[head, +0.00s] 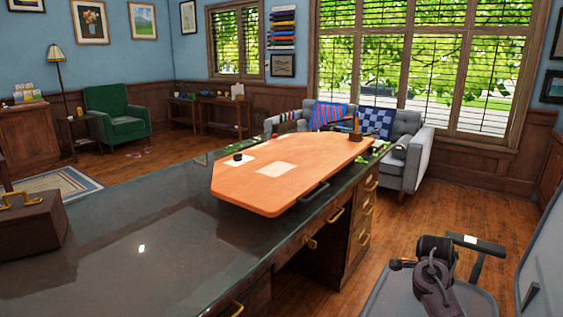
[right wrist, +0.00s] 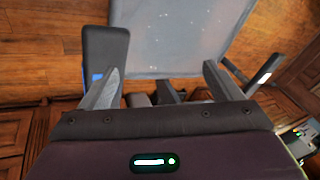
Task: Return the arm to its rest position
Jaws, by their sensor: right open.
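My right gripper (right wrist: 160,67) is open in the right wrist view, with its two grey fingers spread wide and nothing between them. Beyond the fingertips is the grey seat of an office chair (right wrist: 180,35). In the head view, a dark folded part of my right arm (head: 435,275) shows at the lower right, in front of the chair seat (head: 385,290). The fingers cannot be made out there. My left arm and left gripper are in neither view.
A large dark glossy desk (head: 130,235) fills the left and centre, with an orange wooden board (head: 285,195) on top. A brown box (head: 30,225) stands at its left end. The chair's armrest (head: 475,244) is close to my right arm. Wooden floor (head: 470,205) is clear behind.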

